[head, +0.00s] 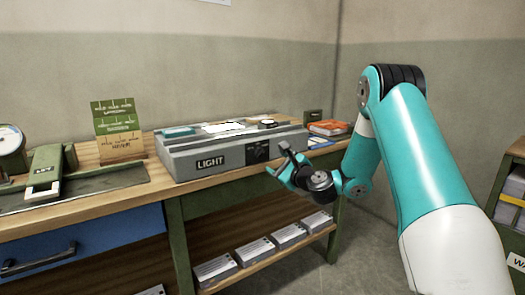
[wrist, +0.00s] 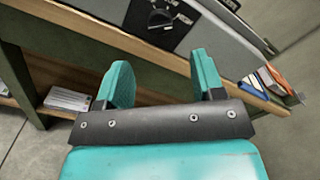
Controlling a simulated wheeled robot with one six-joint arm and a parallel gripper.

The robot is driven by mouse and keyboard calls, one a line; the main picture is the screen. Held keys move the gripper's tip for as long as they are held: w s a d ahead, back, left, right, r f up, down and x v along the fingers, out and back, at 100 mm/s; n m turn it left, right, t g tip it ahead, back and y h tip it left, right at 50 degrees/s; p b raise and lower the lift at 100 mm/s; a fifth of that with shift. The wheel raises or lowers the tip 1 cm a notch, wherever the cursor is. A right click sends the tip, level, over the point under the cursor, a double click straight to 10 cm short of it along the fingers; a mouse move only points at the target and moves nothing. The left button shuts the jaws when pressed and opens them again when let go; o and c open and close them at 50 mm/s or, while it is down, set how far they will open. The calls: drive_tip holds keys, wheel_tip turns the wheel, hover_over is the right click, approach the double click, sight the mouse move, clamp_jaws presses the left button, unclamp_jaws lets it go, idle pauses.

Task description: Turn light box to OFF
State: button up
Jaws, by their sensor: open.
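The light box (head: 180,164) is a grey box marked LIGHT on the wooden bench, with a lit white top. A black dial panel (head: 257,151) is on its front face, right of the label. In the wrist view the dial knob (wrist: 160,17) shows near the top edge, with a pale pointer mark; its lettering is too cut off and tilted to read the setting. My gripper (wrist: 163,80) is open and empty, its two teal fingers apart, below and short of the dial. In the head view my gripper (head: 280,168) is in front of the box's right part.
A green card stand (head: 113,117) and a green stapler-like device (head: 46,170) stand left of the box. An orange book (head: 329,127) lies to its right. Paper stacks (head: 251,252) sit on the lower shelf (head: 270,255). The bench's front edge (wrist: 110,38) runs beneath the dial.

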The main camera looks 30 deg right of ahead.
sight(261, 154)
drive_tip(key=w, duration=0.4)
drive_tip(key=w+p, duration=0.1)
drive_tip(key=w, duration=0.4)
drive_tip(key=shift+a, duration=0.2)
drive_tip(key=c, duration=0.9)
